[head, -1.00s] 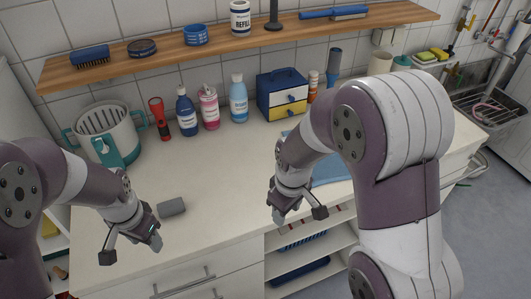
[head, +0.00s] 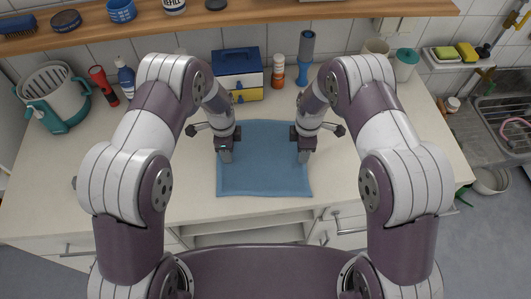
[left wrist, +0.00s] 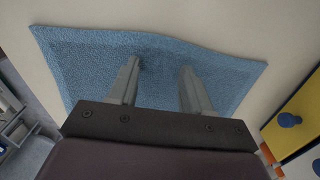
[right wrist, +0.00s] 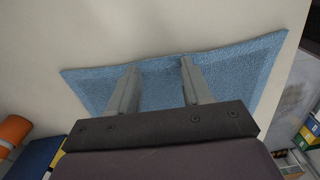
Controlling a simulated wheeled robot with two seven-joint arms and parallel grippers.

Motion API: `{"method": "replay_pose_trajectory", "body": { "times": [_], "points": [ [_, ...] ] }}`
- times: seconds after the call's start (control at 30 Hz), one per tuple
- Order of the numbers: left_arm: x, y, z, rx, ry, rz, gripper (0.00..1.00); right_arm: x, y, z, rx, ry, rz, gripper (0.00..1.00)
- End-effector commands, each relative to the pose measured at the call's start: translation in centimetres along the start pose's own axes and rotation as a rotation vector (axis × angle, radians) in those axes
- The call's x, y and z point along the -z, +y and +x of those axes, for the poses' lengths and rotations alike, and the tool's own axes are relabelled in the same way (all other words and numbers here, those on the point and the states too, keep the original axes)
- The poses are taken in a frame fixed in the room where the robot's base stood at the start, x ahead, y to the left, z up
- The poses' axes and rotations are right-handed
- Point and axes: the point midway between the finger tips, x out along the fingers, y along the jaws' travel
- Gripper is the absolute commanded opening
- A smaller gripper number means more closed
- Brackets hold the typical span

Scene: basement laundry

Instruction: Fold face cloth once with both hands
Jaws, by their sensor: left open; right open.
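The blue face cloth (head: 264,165) lies spread out flat on the white counter in the head view. Its front edge is near the counter's front edge. My left gripper (head: 225,155) is over the cloth's left side, and my right gripper (head: 304,155) is over its right side. In the left wrist view, the cloth (left wrist: 215,75) lies beneath two parted fingers (left wrist: 158,88). In the right wrist view, the cloth (right wrist: 155,85) also lies beneath parted fingers (right wrist: 158,85), near one edge. Both grippers are open and empty. I cannot tell whether the fingertips touch the cloth.
A blue and yellow drawer box (head: 238,73), an orange-white bottle (head: 277,70) and a blue tube (head: 305,58) stand behind the cloth. A teal-white basket (head: 50,95) stands at the far left, near a red flashlight (head: 102,85). The counter right of the cloth is clear.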

Motion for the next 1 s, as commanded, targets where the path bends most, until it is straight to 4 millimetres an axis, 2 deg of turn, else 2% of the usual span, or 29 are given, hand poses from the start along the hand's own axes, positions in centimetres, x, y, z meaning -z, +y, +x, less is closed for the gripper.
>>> {"method": "replay_pose_trajectory", "body": {
  "times": [0.23,0.53,0.57,1.0],
  "points": [
    [0.01,0.00,0.61,0.000,0.000,0.000,0.49,-0.03,-0.01,0.61,0.000,0.000,0.001,0.49],
    [0.01,0.02,0.32,-0.001,0.000,-0.001,0.02,-0.04,-0.06,0.35,0.002,0.000,0.001,0.02],
    [0.01,0.03,0.33,-0.001,0.000,-0.001,0.00,-0.04,-0.06,0.35,0.002,0.000,0.001,0.00],
    [0.00,0.06,0.07,-0.002,0.000,-0.001,0.00,-0.05,-0.07,0.08,0.002,-0.001,0.001,0.00]
  ]
}}
